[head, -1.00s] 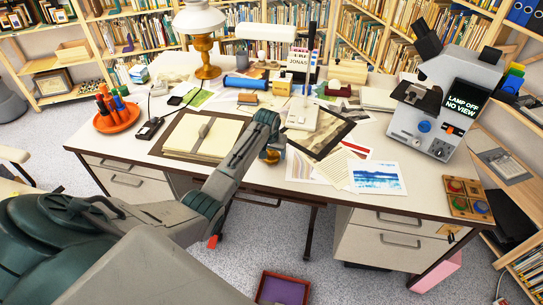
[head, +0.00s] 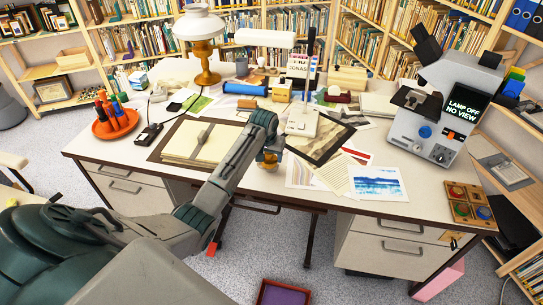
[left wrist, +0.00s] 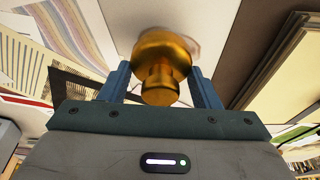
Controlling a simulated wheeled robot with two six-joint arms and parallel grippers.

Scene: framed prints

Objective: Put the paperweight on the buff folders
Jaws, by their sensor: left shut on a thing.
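The brass paperweight (head: 267,165) is a round, knobbed weight at the front of the desk. My left gripper (head: 268,156) is shut on it. In the left wrist view the paperweight (left wrist: 160,60) sits between the two blue fingers of my left gripper (left wrist: 160,82), over the white desk top; I cannot tell whether it touches the desk. The buff folders (head: 190,147) lie on a dark mat to the left of the gripper, with a grey clip on top. They also show at the right of the left wrist view (left wrist: 288,58). My right gripper is not in view.
Loose prints (head: 377,182) lie right of the gripper, by a dark-framed picture (head: 325,143). An orange pen tray (head: 117,127) and a black device (head: 148,134) stand left of the folders. A white lamp (head: 302,120) stands behind, a microscope (head: 430,120) at right.

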